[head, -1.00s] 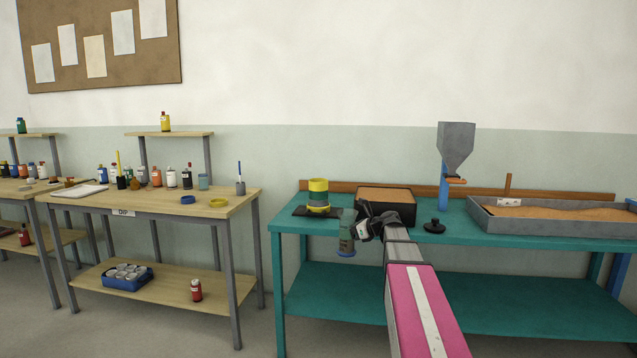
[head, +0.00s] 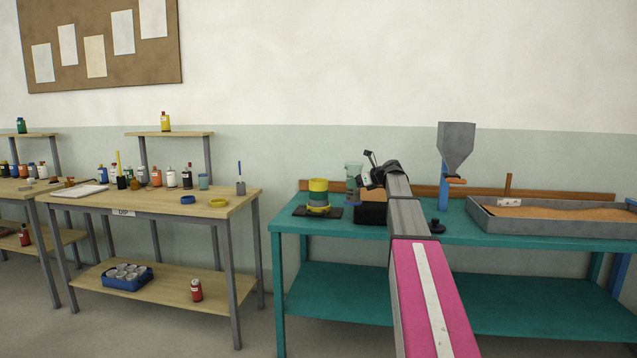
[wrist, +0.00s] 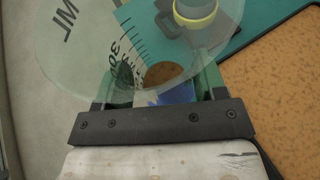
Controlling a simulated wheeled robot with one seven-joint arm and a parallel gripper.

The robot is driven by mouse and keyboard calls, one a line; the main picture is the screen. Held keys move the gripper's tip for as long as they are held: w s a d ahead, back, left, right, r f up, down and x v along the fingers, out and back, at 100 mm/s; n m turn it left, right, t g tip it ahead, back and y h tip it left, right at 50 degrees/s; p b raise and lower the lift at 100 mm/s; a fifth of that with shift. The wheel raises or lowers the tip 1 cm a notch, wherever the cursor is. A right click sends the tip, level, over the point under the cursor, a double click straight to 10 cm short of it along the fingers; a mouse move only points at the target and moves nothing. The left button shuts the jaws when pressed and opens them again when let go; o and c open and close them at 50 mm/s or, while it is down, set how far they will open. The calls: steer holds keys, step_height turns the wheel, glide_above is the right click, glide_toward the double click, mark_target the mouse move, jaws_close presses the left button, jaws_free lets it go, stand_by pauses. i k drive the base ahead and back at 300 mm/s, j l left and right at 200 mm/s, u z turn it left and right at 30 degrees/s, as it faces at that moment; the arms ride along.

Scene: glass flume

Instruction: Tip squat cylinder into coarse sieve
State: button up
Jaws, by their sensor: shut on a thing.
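The squat cylinder (head: 353,184) is clear greenish glass with black graduations. My gripper (head: 366,178) is shut on its side and holds it roughly upright, above the teal bench, just right of the sieve stack. In the wrist view the cylinder's wide glass rim (wrist: 85,85) faces the camera, with a sand-coloured patch (wrist: 165,74) at the bottom. The sieve stack (head: 318,185), with a yellow top ring, a grey-green middle and a yellow lower ring, stands on a dark plate (head: 300,211). Part of it shows in the wrist view (wrist: 196,20). I cannot tell which sieve is coarse.
A black sand box (head: 370,214) stands behind and below my arm. A black knobbed lid (head: 437,226), a grey hopper on a blue post (head: 456,145) and a long sand flume (head: 485,225) are to the right. A wooden table (head: 150,208) with bottles stands left.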

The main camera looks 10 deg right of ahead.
mark_target(317, 184)
steer(key=i, duration=1)
